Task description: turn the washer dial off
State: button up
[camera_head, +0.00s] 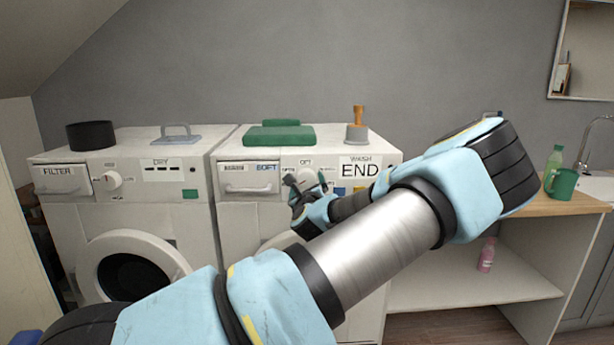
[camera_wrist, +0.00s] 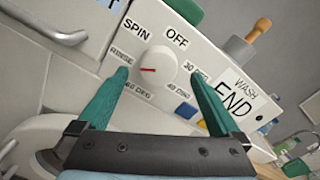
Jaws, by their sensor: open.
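The washer (camera_head: 232,210) is the white machine on the right, with a big "WASH END" label. Its round white dial (camera_wrist: 157,68) shows in the wrist view, ringed by OFF, SPIN, RINSE and temperature labels. The dial's red mark points left, about toward RINSE. OFF lies above and right of the dial. My gripper (camera_wrist: 157,82) is open, its two teal fingers either side of the dial, with gaps showing. Whether the fingertips reach the dial's depth is unclear. In the head view my gripper (camera_head: 306,183) is small and partly hides the dial.
The dryer (camera_head: 70,215) stands against the washer's left side. A wooden counter (camera_head: 535,207) with a green mug (camera_head: 562,184) is at right.

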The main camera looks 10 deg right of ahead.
aim_at(306, 180)
jog(key=shift+w+d+p, duration=0.2)
jog(key=shift+w+p, duration=0.1)
jog(key=shift+w, duration=0.85)
jog(key=shift+w+d+p, duration=0.15)
jog(key=shift+w+p, duration=0.15)
jog(key=shift+w, duration=0.8)
jog(key=c, duration=1.3)
jog(key=shift+f+n+b, duration=0.15)
jog(key=shift+n+b, duration=0.25)
jog(key=shift+b, duration=0.05)
